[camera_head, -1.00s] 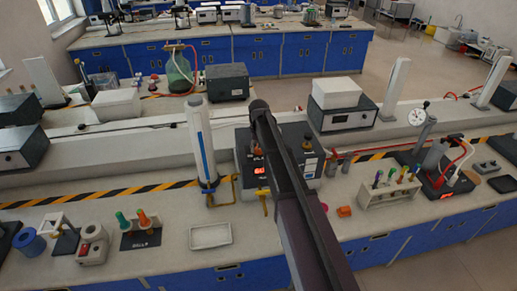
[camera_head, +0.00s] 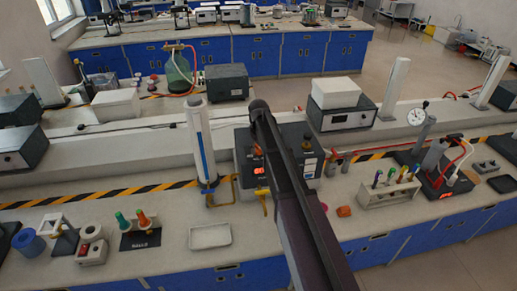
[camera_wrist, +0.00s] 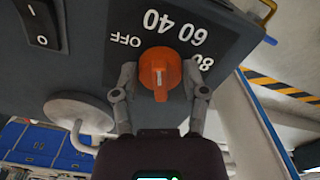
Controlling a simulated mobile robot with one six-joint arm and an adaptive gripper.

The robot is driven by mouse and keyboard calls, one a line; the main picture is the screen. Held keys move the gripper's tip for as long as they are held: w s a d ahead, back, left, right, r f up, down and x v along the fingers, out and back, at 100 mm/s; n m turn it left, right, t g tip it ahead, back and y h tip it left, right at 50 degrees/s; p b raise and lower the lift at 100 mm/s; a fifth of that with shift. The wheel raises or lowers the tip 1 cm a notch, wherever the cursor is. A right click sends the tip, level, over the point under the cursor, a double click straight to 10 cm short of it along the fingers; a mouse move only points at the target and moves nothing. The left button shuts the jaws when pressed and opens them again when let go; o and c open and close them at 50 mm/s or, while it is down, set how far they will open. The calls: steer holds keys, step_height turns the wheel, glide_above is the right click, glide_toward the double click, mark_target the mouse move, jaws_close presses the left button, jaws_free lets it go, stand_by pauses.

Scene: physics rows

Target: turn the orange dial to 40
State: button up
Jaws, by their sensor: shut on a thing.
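The orange dial (camera_wrist: 160,72) sits on the dark front panel (camera_wrist: 85,50) of a device in the wrist view, beside white marks OFF, 40, 60 and 80 that appear turned over. A pale line shows on the dial's ridge; I cannot tell which mark it points to. My gripper (camera_wrist: 160,85) is shut on the dial, one finger on each side. In the head view the dark device (camera_head: 243,157) stands on the bench with a lit red display (camera_head: 259,170). My arm hides the dial and my gripper there.
A white column (camera_head: 198,145) with yellow piping stands left of the device. A white tray (camera_head: 210,236) lies in front. A tube rack (camera_head: 388,194) and an orange piece (camera_head: 344,211) are to the right. A yellow-handled tap (camera_head: 263,195) is close to my arm.

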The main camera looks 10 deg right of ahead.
mark_target(258, 147)
steer(key=shift+s, duration=0.15)
steer(key=o, duration=1.2)
steer(key=shift+c, duration=0.2)
steer(key=shift+m, duration=0.4)
steer(key=shift+a+m, duration=0.1)
steer(key=shift+m, duration=1.9)
steer(key=m, duration=0.4)
steer(key=shift+a, duration=0.1)
step_height(258, 147, up, 14)
steer(key=p, duration=1.4)
steer(key=s+f+n+b, duration=0.4)
steer(key=s+f+b, duration=2.3)
steer(key=shift+s, duration=0.35)
